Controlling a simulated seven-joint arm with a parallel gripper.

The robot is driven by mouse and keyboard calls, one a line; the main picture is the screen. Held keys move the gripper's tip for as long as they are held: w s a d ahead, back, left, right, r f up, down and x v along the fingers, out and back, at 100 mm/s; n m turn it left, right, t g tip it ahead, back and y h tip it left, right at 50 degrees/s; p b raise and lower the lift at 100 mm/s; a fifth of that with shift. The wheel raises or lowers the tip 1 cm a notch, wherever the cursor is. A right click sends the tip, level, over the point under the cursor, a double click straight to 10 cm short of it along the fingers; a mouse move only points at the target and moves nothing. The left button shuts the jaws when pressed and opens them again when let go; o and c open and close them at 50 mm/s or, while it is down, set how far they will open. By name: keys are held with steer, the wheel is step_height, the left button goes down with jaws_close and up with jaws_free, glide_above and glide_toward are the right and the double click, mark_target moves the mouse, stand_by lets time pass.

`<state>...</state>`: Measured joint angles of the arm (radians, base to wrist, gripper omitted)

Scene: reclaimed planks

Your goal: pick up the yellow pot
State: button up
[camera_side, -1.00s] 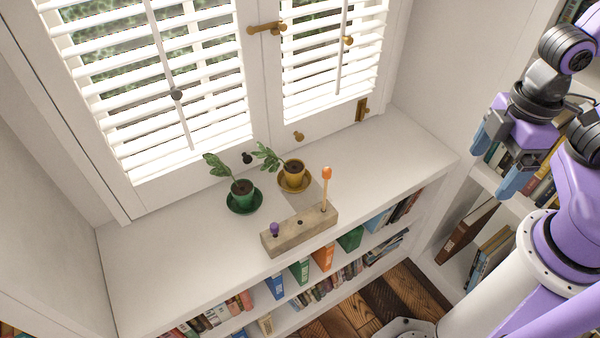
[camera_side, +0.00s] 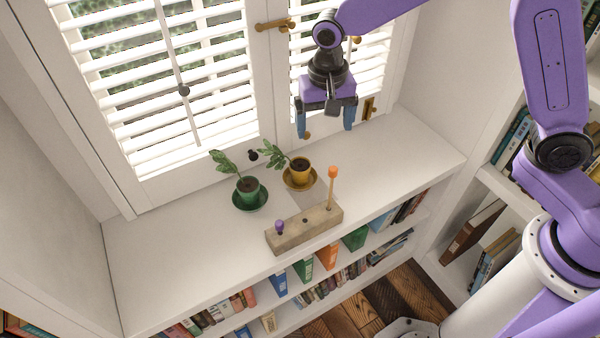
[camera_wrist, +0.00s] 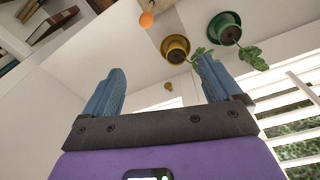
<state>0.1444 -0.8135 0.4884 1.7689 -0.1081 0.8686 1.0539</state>
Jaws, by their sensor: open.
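The yellow pot (camera_side: 299,172) holds a leafy plant and stands upright on a yellow saucer (camera_side: 300,185) on the white shelf top. In the wrist view the yellow pot (camera_wrist: 175,52) shows beyond the fingers, near the right finger's tip. My gripper (camera_side: 326,126) is open and empty, with blue fingers pointing down. In the side view it appears above and slightly right of the yellow pot, apart from it. It also shows in the wrist view (camera_wrist: 160,82).
A green pot (camera_side: 247,185) with a plant stands left of the yellow one. A wooden block (camera_side: 305,229) in front bears an orange-topped peg (camera_side: 332,174) and a purple peg (camera_side: 279,227). White shutters (camera_side: 180,80) stand behind. The shelf's left part is clear.

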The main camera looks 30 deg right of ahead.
mark_target(300, 165)
steer(key=w+f+m, duration=0.8)
steer(key=w, duration=0.3)
steer(key=shift+h, duration=0.3)
steer(key=f, duration=0.5)
steer(key=d+f, duration=0.1)
steer(key=f, duration=0.5)
steer(key=w+f, duration=0.1)
steer(key=f, duration=0.5)
steer(key=shift+w+d+f, duration=0.1)
steer(key=shift+d+f, duration=0.05)
steer(key=shift+d, duration=0.1)
steer(key=c, duration=1.4)
steer(key=shift+c, duration=0.2)
step_height(300, 165, up, 13)
